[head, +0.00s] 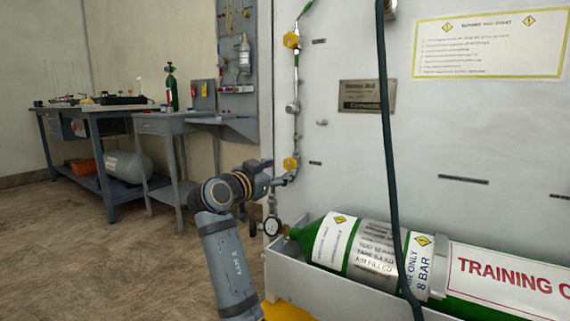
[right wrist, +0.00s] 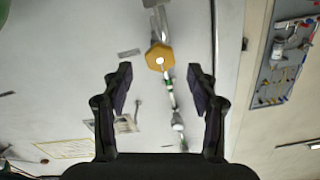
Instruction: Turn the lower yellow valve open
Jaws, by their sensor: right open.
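The lower yellow valve (head: 291,163) is a small yellow knob on the thin pipe at the left edge of the white panel. In the right wrist view the yellow valve (right wrist: 160,57) shows as a hexagon with a pale centre. It lies between the lines of my two fingers, near the level of their tips, with a gap on each side. My right gripper (head: 268,176) is open and empty, just left of the valve in the head view. Whether it touches the valve cannot be told. My left gripper is not in view.
Another yellow valve (head: 291,40) sits higher on the pipe. A dark hose (head: 388,130) hangs before the panel. A workbench (head: 85,108) stands far left.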

